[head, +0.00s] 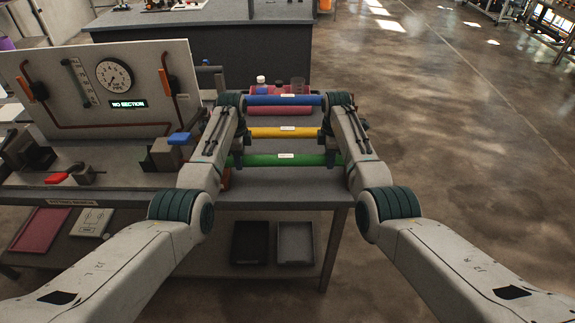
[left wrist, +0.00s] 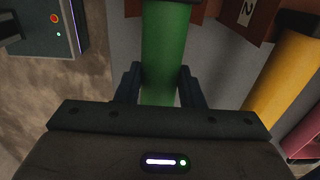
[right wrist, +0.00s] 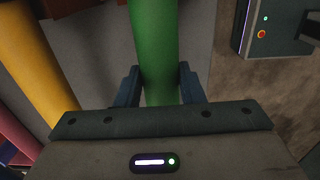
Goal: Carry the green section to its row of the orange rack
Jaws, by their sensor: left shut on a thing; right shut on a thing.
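The green section (head: 285,160) is a long green tube with a small white label, level across the front of the bench's right part. My left gripper (head: 236,159) is shut on its left end and my right gripper (head: 336,159) on its right end. Both wrist views show the green tube between the fingers, in the left wrist view (left wrist: 162,50) and in the right wrist view (right wrist: 155,50). The orange rack shows in the left wrist view as a block marked 2 (left wrist: 248,14) beside the green tube. I cannot tell whether the tube touches the rack.
Beyond the green tube lie a yellow tube (head: 283,132), a pink tube (head: 280,111) and a blue tube (head: 283,100). A gauge panel (head: 110,85) reading NO SECTION stands at left.

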